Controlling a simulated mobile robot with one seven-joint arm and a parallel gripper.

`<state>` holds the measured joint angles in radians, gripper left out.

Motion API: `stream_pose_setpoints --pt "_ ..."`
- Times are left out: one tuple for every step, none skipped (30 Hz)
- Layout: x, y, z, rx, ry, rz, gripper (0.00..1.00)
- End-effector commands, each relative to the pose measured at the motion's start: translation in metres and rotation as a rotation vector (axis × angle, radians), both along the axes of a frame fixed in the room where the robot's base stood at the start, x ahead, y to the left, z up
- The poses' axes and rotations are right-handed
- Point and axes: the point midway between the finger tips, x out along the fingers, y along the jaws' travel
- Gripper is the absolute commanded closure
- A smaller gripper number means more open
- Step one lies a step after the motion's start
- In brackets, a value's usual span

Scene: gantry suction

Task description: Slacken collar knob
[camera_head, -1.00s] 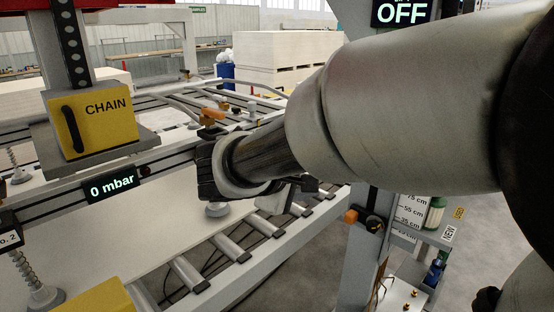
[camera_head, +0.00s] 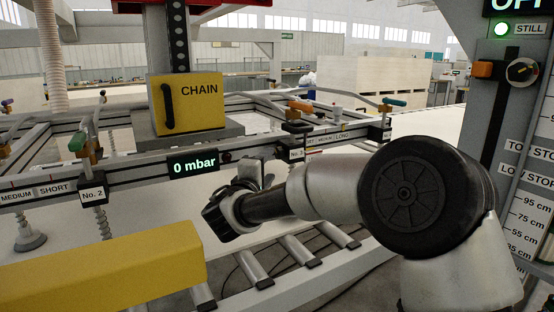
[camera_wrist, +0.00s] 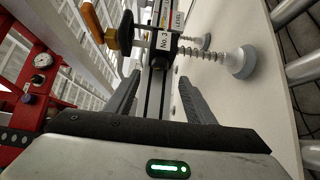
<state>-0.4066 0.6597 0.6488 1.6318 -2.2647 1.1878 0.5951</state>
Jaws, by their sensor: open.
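My gripper (camera_wrist: 157,95) is open and empty in the wrist view, its two grey fingers apart on either side of the rail. In the head view my gripper (camera_head: 247,178) is below the rail, partly hidden by my wrist. Ahead of the fingers is the collar labelled No. 3 (camera_wrist: 163,42). A black knob (camera_wrist: 126,31) sits at its side, beside a brass fitting and an orange lever (camera_wrist: 92,22). The No. 3 collar (camera_head: 296,154) and its orange lever (camera_head: 300,106) also show in the head view, right of my gripper. I see no finger contact with the knob.
The rail carries a 0 mbar display (camera_head: 193,162) and a No. 2 collar (camera_head: 93,194). A yellow CHAIN box (camera_head: 188,103) stands above. A yellow beam (camera_head: 105,262) is front left. Spring suction cups (camera_wrist: 240,62) hang near the white board. Rollers (camera_head: 298,256) lie below.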

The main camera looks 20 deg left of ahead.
Motion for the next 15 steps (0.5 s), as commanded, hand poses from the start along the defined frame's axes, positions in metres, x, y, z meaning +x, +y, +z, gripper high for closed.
stream_pose_setpoints --pt "0.013 0.0 -0.002 0.003 0.002 -0.004 0.51" --pt "0.019 0.001 -0.002 0.003 0.003 -0.004 0.51" --pt "0.028 0.001 -0.002 0.002 0.002 -0.003 0.51" --pt "0.034 0.002 -0.002 0.002 0.001 -0.003 0.51" --pt "0.04 0.002 -0.002 0.002 0.002 -0.003 0.51" --pt "0.048 0.003 -0.002 0.002 0.002 -0.003 0.51" --pt "0.053 0.003 -0.003 0.002 0.003 -0.004 0.51" --pt "0.058 0.003 -0.002 0.002 0.002 -0.004 0.51" --pt "0.063 0.004 -0.002 0.002 0.002 -0.003 0.51" --pt "0.067 0.005 -0.002 0.001 0.002 -0.002 0.51" --pt "0.07 0.005 -0.002 0.001 0.002 -0.001 0.51" --pt "0.074 0.006 -0.002 0.002 0.001 -0.001 0.51" --pt "0.076 0.006 -0.002 0.001 0.001 -0.001 0.51" --pt "0.078 0.006 -0.002 0.001 0.002 -0.001 0.51" --pt "0.081 0.006 -0.002 0.0 0.001 -0.001 0.51"
